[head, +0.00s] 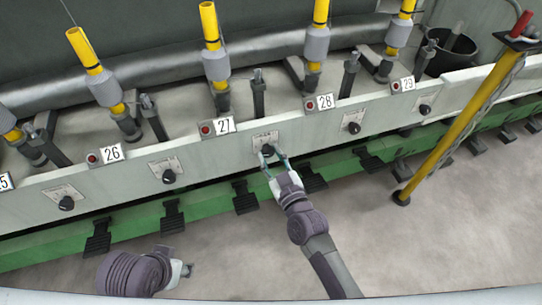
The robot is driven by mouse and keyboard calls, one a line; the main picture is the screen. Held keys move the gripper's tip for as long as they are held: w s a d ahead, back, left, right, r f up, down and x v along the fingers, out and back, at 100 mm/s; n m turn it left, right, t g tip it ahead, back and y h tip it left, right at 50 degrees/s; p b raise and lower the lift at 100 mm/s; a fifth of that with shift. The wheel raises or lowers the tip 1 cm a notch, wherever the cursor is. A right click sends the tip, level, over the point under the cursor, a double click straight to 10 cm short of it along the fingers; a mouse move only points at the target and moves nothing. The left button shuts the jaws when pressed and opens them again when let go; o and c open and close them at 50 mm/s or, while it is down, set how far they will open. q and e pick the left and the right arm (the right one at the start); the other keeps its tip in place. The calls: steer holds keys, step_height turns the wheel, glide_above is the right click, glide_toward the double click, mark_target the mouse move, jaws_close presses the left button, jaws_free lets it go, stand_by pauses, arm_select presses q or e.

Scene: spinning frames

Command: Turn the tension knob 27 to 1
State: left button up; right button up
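The tension knob 27 (267,149) is a small dark knob on the pale rail, to the right of the plate marked 27 (223,126). A small printed scale lies behind it, too small to read, so its setting cannot be told. My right gripper (272,156) reaches up to this knob from below. Its two fingers are spread apart, with the tips at or just below the knob. Whether they touch it cannot be told. My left gripper (187,270) is low in the picture, left of centre, away from the rail, and its fingers are too small to read.
Similar knobs sit along the rail by plates 26 (112,152), 28 (326,102) and 29 (408,83). Yellow bobbins (211,30) stand behind. Dark pedals (246,200) stick out below the green beam (205,200). A yellow post (455,130) stands at right. The floor in front is clear.

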jaws_close()
arm_select(q)
steer(key=shift+r, duration=0.1)
arm_select(e)
steer(key=shift+m, duration=0.3)
steer(key=shift+m+p, duration=0.3)
steer(key=shift+m, duration=0.9)
steer(key=shift+m+p, duration=0.4)
steer(key=shift+m, duration=0.5)
steer(key=shift+a+m, duration=0.1)
steer(key=shift+m, duration=1.1)
arm_select(q)
steer(key=shift+x, duration=2.35)
arm_select(e)
steer(key=shift+f+m+t, duration=0.1)
steer(key=shift+m+t, duration=0.3)
steer(key=shift+m, duration=1.1)
arm_select(q)
steer(key=shift+s, duration=0.1)
